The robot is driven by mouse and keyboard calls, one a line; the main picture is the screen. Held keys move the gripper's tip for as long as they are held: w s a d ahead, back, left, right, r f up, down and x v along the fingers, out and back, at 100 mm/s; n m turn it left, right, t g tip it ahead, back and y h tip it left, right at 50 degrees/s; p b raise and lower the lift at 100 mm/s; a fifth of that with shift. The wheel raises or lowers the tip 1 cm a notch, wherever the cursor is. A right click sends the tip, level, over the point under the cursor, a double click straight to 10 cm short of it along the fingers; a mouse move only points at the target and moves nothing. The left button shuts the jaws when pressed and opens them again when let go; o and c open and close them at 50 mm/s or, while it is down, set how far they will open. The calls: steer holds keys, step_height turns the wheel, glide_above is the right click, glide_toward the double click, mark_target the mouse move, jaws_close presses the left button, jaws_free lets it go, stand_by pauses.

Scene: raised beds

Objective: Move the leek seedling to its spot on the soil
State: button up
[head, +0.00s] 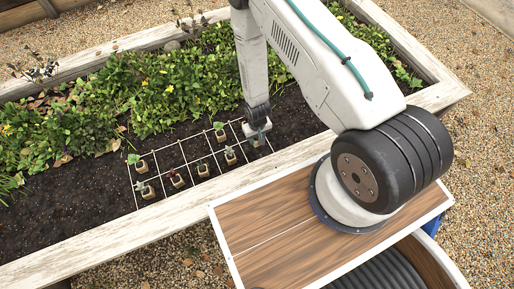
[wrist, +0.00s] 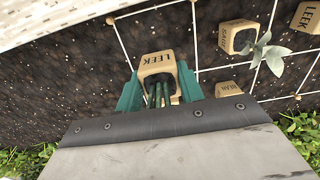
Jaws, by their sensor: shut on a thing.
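The leek seedling is in a small tan pot marked LEEK (wrist: 166,62), with thin green stems showing at its side in the wrist view. My gripper (wrist: 160,88) is shut on this pot, a teal finger on each side. The pot is over or on the dark soil (head: 75,215) at a white string grid; I cannot tell whether it touches the soil. In the head view, my gripper (head: 260,130) is at the grid's right end and mostly hides the pot.
Leafy plants (head: 70,125) fill the back of the bed. The white wooden bed edge (head: 130,232) runs along the front.

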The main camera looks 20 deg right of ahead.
step_height(320, 180, down, 7)
steer(key=shift+f, duration=0.2)
steer(key=shift+f, duration=0.1)
steer(key=o, duration=1)
